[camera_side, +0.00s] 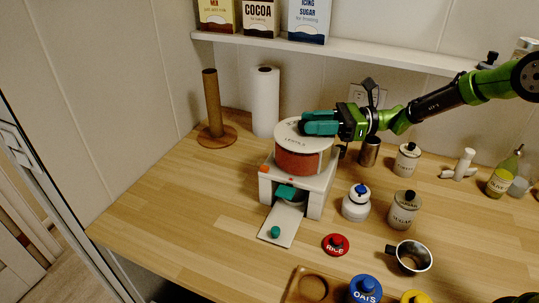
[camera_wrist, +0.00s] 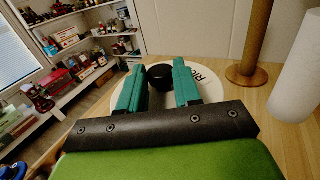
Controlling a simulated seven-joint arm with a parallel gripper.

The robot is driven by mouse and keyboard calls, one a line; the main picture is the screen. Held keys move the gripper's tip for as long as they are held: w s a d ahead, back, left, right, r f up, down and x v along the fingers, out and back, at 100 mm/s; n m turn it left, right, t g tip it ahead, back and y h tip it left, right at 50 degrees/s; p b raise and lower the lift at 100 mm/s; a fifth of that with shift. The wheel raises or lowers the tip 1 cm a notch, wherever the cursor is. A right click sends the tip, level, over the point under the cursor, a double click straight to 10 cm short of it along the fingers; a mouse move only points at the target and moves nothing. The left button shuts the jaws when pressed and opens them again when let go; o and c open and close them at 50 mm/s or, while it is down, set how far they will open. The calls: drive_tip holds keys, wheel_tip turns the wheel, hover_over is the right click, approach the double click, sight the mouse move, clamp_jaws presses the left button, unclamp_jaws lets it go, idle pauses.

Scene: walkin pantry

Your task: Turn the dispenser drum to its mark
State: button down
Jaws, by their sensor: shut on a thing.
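The dispenser drum (camera_side: 297,163) is reddish-brown with a white lid (camera_side: 288,134) that carries dark lettering. It sits on a white stand (camera_side: 314,200). A small orange mark (camera_side: 263,169) is on the stand's front left corner. My gripper (camera_side: 306,124) reaches over the lid from the right. In the wrist view my gripper (camera_wrist: 155,78) has its teal fingers on either side of a black knob (camera_wrist: 162,78) on the lid (camera_wrist: 208,86), and is shut on it. The fingers hide the knob in the side view. I cannot make out a matching mark on the drum.
A teal chute (camera_side: 285,191) and a white ramp (camera_side: 281,226) with a teal knob are at the stand's front. A paper roll (camera_side: 264,102) and wooden holder (camera_side: 212,108) stand behind. Canisters (camera_side: 404,210), a red lid (camera_side: 335,244) and a metal cup (camera_side: 411,257) are to the right.

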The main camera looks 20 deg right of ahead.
drive_tip(key=shift+g, duration=0.3)
drive_tip(key=shift+w+n+g+y, duration=0.15)
drive_tip(key=shift+n+g+y, duration=0.15)
drive_tip(key=shift+n+g, duration=0.55)
drive_tip(key=c, duration=0.8)
unclamp_jaws()
drive_tip(key=s+d, duration=0.1)
drive_tip(key=d, duration=0.4)
drive_tip(key=s+d, duration=0.1)
drive_tip(key=d, duration=0.5)
drive_tip(key=s+d, duration=0.1)
drive_tip(key=d, duration=0.4)
drive_tip(key=shift+d, duration=0.35)
